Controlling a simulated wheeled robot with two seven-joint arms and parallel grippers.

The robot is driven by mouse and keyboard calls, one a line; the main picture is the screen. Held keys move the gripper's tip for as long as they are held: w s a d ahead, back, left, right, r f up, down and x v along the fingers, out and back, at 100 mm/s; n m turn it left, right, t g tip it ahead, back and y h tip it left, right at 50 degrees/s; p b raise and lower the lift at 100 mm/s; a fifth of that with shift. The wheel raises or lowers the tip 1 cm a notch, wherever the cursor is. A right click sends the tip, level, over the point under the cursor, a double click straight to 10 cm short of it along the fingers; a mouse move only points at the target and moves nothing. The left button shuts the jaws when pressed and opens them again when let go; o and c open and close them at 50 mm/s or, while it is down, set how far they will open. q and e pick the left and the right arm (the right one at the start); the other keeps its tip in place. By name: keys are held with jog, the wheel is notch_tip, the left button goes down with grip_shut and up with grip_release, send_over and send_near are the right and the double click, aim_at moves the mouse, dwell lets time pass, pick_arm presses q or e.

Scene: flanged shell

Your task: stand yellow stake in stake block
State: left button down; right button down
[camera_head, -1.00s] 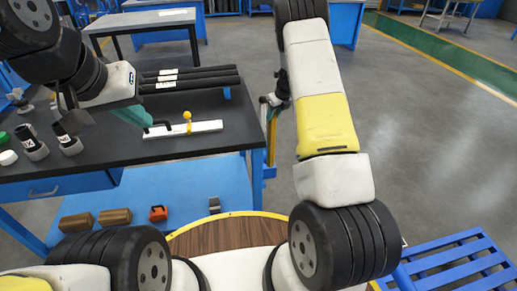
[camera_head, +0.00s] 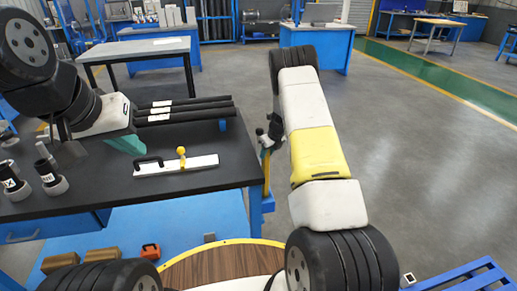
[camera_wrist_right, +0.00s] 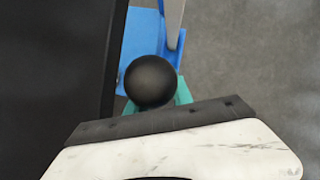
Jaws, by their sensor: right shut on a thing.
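A white bar-shaped block (camera_head: 205,162) lies on the dark tabletop in the head view. A yellow ball-topped piece (camera_head: 182,153) stands at its middle and a black handle-like piece (camera_head: 148,161) is at its left end. My left gripper (camera_head: 126,144), with teal fingers, is just above and left of the bar; its jaw gap is not clear. My right gripper (camera_wrist_right: 153,97) is shut on a black ball-topped piece (camera_wrist_right: 150,80), beyond the table's right edge. In the head view a thin yellow length (camera_head: 266,175) shows below that gripper; whether it is the held piece's shaft is unclear.
Black tubes (camera_head: 185,108) lie behind the bar. Dark cylinders with light bases (camera_head: 47,178) stand at the table's left. The blue lower shelf (camera_head: 180,222) holds brown blocks and an orange piece (camera_head: 150,252). Open floor (camera_head: 400,130) lies to the right.

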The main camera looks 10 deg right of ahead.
aim_at(265, 171)
jog(key=shift+f, duration=1.35)
jog(key=c, duration=1.1)
grip_release()
jog(key=shift+f, duration=0.1)
